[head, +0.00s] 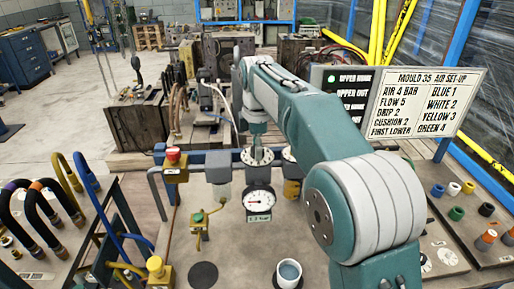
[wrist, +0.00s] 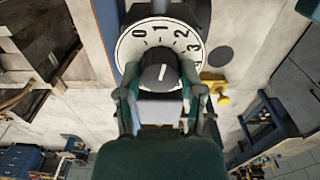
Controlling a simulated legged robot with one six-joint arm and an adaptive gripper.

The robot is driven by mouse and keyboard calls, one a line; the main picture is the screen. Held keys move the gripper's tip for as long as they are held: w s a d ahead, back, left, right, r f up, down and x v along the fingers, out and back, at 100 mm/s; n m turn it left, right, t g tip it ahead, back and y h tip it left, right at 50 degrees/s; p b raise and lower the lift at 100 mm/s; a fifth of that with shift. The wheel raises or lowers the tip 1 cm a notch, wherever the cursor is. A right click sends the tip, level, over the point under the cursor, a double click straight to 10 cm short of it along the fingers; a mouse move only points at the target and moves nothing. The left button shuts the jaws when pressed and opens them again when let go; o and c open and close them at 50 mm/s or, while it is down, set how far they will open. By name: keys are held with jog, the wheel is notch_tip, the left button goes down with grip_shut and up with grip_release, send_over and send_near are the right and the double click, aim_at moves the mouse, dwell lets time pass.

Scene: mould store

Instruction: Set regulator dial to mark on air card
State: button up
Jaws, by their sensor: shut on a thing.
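The regulator dial (head: 257,155) is a pale round plate with dark numerals on the blue pipe. In the wrist view the dial (wrist: 130,48) shows 0, 1, 2 and 3 around a dark knob (wrist: 158,72). The knob's white line points up, roughly between 1 and 2. My gripper (wrist: 160,98) is shut on the knob, a finger on each side; in the head view my gripper (head: 257,137) is over the dial. The air card (head: 430,100) at right reads "AIR 4 BAR". A pressure gauge (head: 259,200) hangs below, its small readout hard to read.
A red button on a yellow box (head: 174,165) stands left of the dial. A yellow valve box (head: 157,270) and a cup (head: 289,272) are in front. Hoses (head: 45,205) stand at left, coloured fittings (head: 456,213) at right.

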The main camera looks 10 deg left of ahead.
jog(key=m, duration=0.4)
jog(key=shift+f+m, duration=0.15)
jog(key=shift+m, duration=0.15)
jog(key=m, duration=0.3)
jog(key=shift+m, duration=0.3)
jog(key=m, duration=0.3)
jog(key=shift+m, duration=0.3)
jog(key=shift+f+m, duration=0.1)
jog(key=shift+m, duration=1.7)
jog(key=o, duration=1.2)
jog(key=shift+w, duration=0.1)
jog(key=shift+c, duration=0.2)
jog(key=shift+a, duration=0.15)
